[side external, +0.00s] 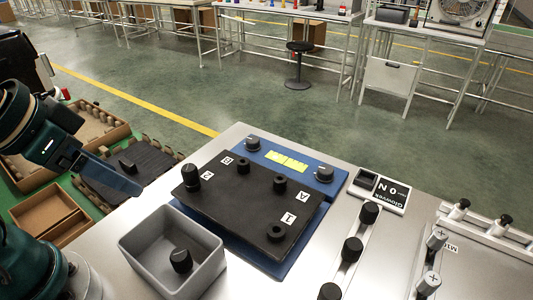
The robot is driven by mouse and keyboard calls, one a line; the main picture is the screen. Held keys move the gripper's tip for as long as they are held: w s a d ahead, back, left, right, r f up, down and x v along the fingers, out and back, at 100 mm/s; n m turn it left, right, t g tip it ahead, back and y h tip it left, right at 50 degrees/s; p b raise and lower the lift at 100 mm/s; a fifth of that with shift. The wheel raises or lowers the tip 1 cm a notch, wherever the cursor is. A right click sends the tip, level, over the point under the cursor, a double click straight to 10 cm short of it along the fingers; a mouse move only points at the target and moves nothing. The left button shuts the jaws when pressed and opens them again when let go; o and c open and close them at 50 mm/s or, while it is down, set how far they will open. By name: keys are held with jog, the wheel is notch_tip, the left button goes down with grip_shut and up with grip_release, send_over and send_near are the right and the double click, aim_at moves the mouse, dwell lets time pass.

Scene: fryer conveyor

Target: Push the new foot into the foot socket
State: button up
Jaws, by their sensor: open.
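A tall black foot (191,178) stands upright at the left corner of the black plate (232,210). It rises higher than the low black ring-shaped feet on the plate, at the upper middle (243,165) and at the front right (276,231). The socket under the tall foot is hidden, so I cannot tell how deep it sits. My gripper (128,183) is at the left, in the air, apart from the plate and left of the tall foot. It is open and holds nothing I can see. Its far finger is mostly hidden.
A grey bin (140,247) with a loose black foot (181,260) stands in front of the plate. A blue panel (290,150) with knobs lies behind it. A rail (362,232) with black feet and a switch box (380,191) are to the right. Cardboard trays lie at left.

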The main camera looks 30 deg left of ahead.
dwell(0.6)
jog(key=w+d+r+t+h, duration=0.2)
jog(key=w+d+r+t, duration=0.2)
jog(key=w+r, duration=0.45)
jog(key=w+d+r+t+h, duration=0.1)
jog(key=w+d+r+t, duration=0.4)
jog(key=w, duration=0.6)
jog(key=y, duration=0.1)
send_over(367, 211)
jog(key=a, duration=0.6)
notch_tip(367, 211, down, 15)
jog(key=s+d+f+m, duration=0.1)
jog(key=f, duration=0.2)
jog(key=s+d+f+g, duration=0.1)
jog(key=s+d+f, duration=0.1)
jog(key=f, duration=0.1)
jog(key=s+d+f+m+h, duration=0.1)
jog(key=f, duration=0.3)
jog(key=shift+s+d+f+m+g, duration=0.1)
jog(key=shift+s+d+m+g, duration=0.2)
jog(key=shift+d, duration=0.25)
jog(key=shift+x, duration=2.45)
